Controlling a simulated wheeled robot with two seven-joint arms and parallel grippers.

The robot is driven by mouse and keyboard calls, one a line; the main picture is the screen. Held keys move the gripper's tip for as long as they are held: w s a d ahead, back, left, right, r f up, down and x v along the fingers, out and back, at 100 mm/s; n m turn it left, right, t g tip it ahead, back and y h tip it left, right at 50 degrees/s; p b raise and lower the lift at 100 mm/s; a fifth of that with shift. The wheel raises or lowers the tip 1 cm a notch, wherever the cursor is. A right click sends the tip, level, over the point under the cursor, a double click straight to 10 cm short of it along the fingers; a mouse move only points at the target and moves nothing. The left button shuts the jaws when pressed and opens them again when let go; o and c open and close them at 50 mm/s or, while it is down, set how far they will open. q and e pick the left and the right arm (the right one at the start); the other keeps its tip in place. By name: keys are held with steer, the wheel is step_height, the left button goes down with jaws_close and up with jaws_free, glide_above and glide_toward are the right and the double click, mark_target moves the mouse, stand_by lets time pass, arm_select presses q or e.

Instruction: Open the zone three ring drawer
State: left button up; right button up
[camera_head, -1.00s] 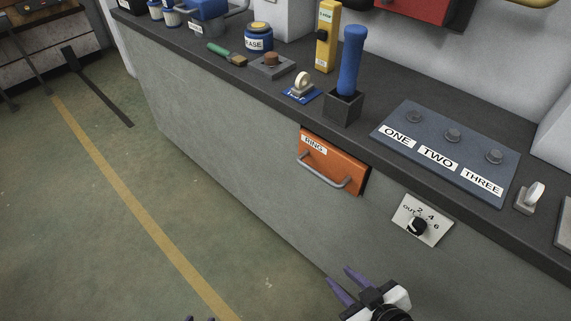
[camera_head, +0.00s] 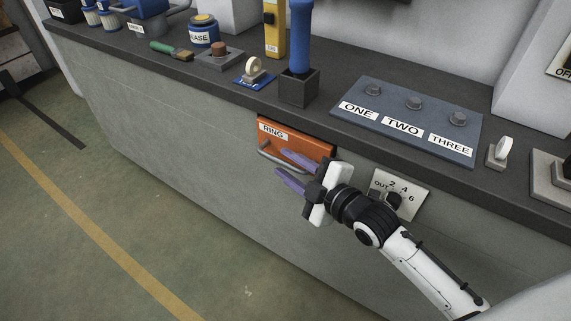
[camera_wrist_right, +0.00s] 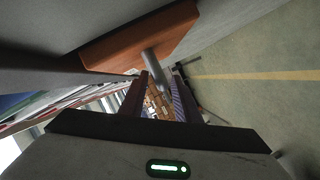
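The orange drawer front (camera_head: 312,149), labelled RING, is set in the grey counter's face below the worktop. It has a grey bar handle (camera_head: 268,155), partly hidden by my right gripper. My right gripper (camera_head: 281,163) is open, its two purple fingers reaching left across the handle area. In the right wrist view the drawer front (camera_wrist_right: 150,38) is ahead and the handle (camera_wrist_right: 151,65) shows near and between the fingertips; whether they touch it I cannot tell. My left gripper is not in view.
A blue-grey panel (camera_head: 385,98) marked ONE, TWO, THREE lies on the worktop. A dial plate (camera_head: 412,207) marked OUT, 2, 4, 6 is right of the drawer, partly behind my right arm. A holder (camera_head: 299,91) with a blue handle stands above.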

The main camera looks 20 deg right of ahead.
steer(key=shift+w+a+f, duration=0.15)
steer(key=shift+w+a, duration=0.1)
steer(key=shift+w, duration=0.35)
jaws_close()
